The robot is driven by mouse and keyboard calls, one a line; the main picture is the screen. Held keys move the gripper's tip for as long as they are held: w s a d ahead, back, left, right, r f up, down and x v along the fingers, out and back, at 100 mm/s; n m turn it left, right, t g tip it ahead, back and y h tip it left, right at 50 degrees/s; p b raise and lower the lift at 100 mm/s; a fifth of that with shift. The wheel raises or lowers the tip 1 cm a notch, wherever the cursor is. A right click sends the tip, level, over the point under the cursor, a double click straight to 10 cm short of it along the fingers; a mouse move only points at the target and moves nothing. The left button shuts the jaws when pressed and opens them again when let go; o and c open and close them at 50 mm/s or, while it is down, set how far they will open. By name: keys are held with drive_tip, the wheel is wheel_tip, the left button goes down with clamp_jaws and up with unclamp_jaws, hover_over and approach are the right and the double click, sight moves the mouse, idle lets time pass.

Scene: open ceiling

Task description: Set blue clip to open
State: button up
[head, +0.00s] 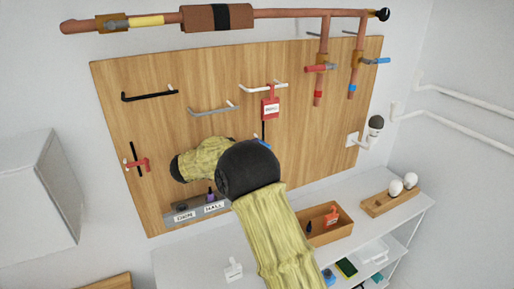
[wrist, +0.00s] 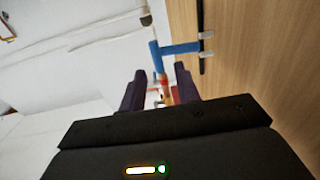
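The blue clip (wrist: 178,48) is large in the wrist view, a blue T-shaped piece with grey ends beside a black bar on the wooden board. In the head view only a small blue part of the clip (head: 263,143) shows, just above my dark wrist. My gripper (wrist: 160,71) has two dark purple fingers standing apart, with a gap between them. The clip's crossbar end appears just beyond the fingertips; I cannot tell whether they touch it. In the head view my arm hides the fingers.
The wooden board (head: 219,131) also carries a red clip (head: 137,164), black, grey and white handles and a red tag (head: 270,108). Pipes with red and blue valves hang at upper right. Below stands a white shelf with a wooden box (head: 318,239).

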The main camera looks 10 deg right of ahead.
drive_tip(key=b+v, duration=0.4)
drive_tip(key=v, duration=1.2)
drive_tip(key=shift+w+a+f, duration=0.1)
drive_tip(key=shift+a, duration=0.05)
